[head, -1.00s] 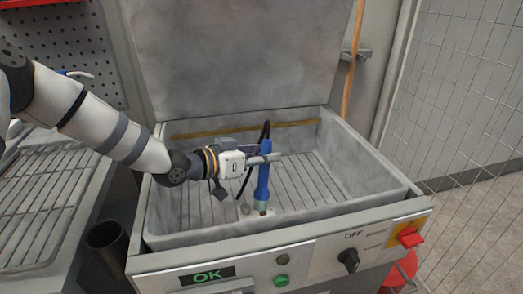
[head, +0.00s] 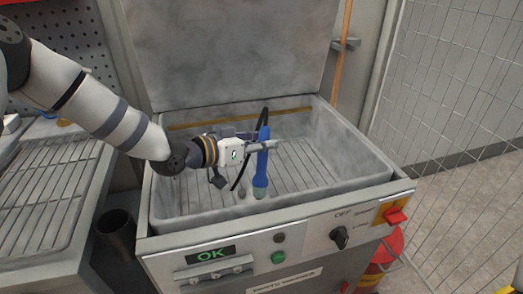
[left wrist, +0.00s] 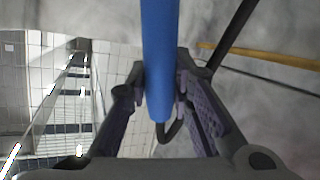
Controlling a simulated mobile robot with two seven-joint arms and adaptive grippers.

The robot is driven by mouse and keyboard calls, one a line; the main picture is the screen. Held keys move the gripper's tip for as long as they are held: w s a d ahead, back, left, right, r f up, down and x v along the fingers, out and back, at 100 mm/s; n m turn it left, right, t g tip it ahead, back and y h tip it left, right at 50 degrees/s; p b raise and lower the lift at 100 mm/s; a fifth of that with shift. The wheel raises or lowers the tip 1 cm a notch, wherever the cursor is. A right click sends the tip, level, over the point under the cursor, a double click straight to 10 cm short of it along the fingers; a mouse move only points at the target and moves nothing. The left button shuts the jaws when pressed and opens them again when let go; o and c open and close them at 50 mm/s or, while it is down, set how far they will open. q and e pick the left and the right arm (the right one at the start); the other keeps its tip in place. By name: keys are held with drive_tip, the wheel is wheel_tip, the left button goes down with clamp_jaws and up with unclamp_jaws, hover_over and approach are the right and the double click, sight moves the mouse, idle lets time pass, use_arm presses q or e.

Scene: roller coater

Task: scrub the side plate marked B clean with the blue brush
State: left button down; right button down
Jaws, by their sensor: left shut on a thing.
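The blue brush (head: 261,181) stands roughly upright in my left gripper (head: 264,147), over the open grey basin. The left gripper is shut around its blue handle. In the left wrist view the handle (left wrist: 160,50) runs between the two fingers of the gripper (left wrist: 160,88). The brush's pale lower end hangs toward the basin floor; I cannot tell whether it touches anything. I see no side plate marked B in these views. My right gripper is not in view.
The grey washing basin (head: 372,181) has a slatted floor, a raised lid (head: 225,60) behind and a black hose (head: 240,173) inside. Its front panel has a lit OK display (head: 210,254), a knob and a red switch. A slatted rack (head: 40,190) lies left, a wire fence right.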

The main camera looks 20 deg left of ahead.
sight(264, 130)
use_arm(q)
wheel_tip(264, 130, up, 2)
drive_tip(key=shift+r, duration=0.65)
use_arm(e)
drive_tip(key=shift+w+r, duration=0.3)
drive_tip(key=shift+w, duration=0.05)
use_arm(q)
drive_tip(key=shift+r, duration=1.55)
drive_tip(key=shift+w+d+f, duration=0.25)
drive_tip(key=shift+d+f, duration=0.65)
drive_tip(key=shift+d, duration=0.1)
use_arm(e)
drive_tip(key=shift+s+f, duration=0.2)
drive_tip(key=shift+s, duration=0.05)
